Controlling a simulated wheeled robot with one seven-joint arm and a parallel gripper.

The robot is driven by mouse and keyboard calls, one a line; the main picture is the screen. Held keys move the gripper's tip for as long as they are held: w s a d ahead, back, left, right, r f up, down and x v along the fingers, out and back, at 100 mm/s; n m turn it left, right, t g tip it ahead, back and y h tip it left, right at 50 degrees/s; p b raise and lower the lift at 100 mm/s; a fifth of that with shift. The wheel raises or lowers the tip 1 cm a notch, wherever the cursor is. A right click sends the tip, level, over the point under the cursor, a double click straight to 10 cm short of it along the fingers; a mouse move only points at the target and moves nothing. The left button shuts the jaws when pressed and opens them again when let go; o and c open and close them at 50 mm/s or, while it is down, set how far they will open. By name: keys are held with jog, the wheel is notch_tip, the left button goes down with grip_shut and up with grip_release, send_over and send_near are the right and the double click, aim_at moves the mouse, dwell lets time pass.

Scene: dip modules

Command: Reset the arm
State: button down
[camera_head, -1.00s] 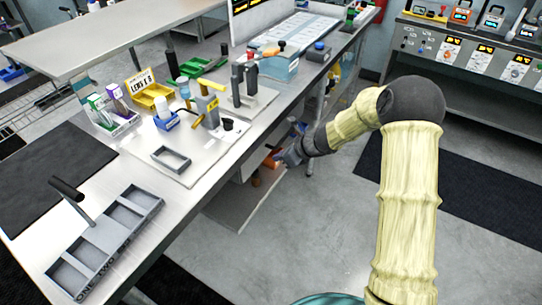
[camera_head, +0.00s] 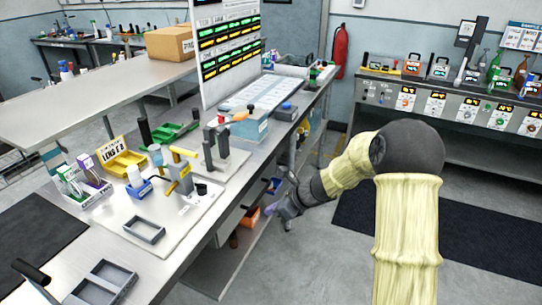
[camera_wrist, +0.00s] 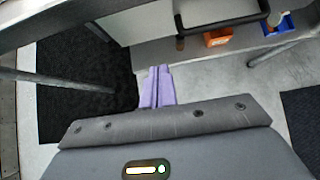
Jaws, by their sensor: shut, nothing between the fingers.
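My arm, in a pale yellow sleeve with dark joints, reaches from the lower right toward the workbench in the head view. My gripper (camera_head: 276,211) is beside the bench's front edge, below the top, over the open floor. In the wrist view its two purple fingers (camera_wrist: 157,88) are together with nothing between them. The lower shelf and the grey floor show beyond them.
The workbench (camera_head: 205,228) on the left holds a grey tray (camera_head: 145,229), a yellow bin (camera_head: 122,165) and several tools. An orange bin (camera_wrist: 217,38) and a blue bin (camera_wrist: 278,27) sit below it. An instrument bench (camera_head: 450,140) stands at the back right; the floor between is clear.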

jog(key=s+d+r+n+h, duration=0.25)
jog(key=s+d+n, duration=0.25)
jog(key=s+n, duration=0.3)
jog(key=s+d+r+n+g+h, duration=0.1)
jog(key=s+d+n+h, duration=0.2)
jog(key=s+d+n, duration=0.35)
jog(key=s+d+r+n+h, duration=0.1)
jog(key=s+d+n+h, duration=0.2)
jog(key=s+n, duration=0.55)
jog(key=w+p+v, duration=0.2)
jog(key=p+v, duration=1.1)
jog(key=shift+d+r+p, duration=0.3)
jog(key=shift+r, duration=0.3)
